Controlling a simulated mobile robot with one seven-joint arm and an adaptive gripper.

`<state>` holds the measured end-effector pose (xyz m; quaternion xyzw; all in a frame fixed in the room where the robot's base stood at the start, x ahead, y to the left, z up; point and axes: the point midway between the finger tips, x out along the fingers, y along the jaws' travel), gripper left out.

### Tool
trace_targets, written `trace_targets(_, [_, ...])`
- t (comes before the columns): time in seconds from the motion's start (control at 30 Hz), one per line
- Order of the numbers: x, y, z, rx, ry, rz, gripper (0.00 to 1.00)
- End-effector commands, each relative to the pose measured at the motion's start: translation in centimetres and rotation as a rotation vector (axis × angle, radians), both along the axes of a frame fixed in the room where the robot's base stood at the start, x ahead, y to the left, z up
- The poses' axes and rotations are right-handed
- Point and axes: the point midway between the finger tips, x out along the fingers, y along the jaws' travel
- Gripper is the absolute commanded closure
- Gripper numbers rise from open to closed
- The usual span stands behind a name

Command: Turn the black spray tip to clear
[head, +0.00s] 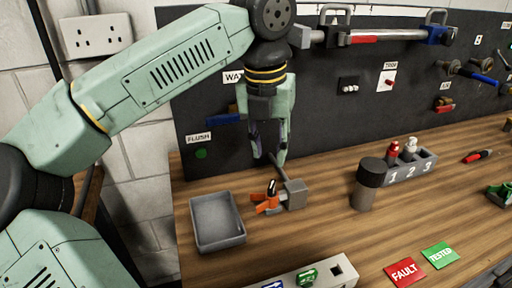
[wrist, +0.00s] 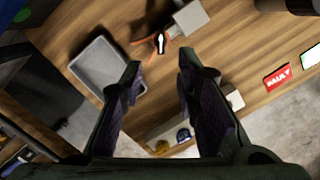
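The black spray tip (head: 271,187) is a small dark piece with a white mark, set in an orange guard (head: 268,205). The guard is attached to a grey block (head: 296,194) on the wooden bench. In the wrist view the tip (wrist: 160,43) shows just beyond the gap between my fingers, with its white mark roughly upright in the picture. My gripper (head: 269,158) points down above and slightly behind the tip. In the wrist view my gripper (wrist: 158,68) is open, with nothing between its fingers.
A grey tray (head: 240,241) lies left of the guard. A black-capped cylinder (head: 367,184) stands to the right, before a numbered bottle rack (head: 428,166). A light box (head: 342,280) sits at the front edge. A dark tool panel (head: 320,110) rises behind.

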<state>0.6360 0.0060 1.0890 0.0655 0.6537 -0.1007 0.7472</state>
Motion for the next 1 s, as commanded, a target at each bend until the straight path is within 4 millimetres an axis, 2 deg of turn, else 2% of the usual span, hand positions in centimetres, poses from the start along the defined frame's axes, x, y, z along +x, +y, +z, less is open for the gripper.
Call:
trace_targets(0.27, [0.1,-0.1,-1.5,-0.001,0.000,0.004,0.71])
trace_targets(0.8, [0.9,-0.4,-7.8,0.002,0.000,0.003,0.71])
trace_targets(1.0, [1.2,-0.6,-9.6,0.001,0.000,0.003,0.71])
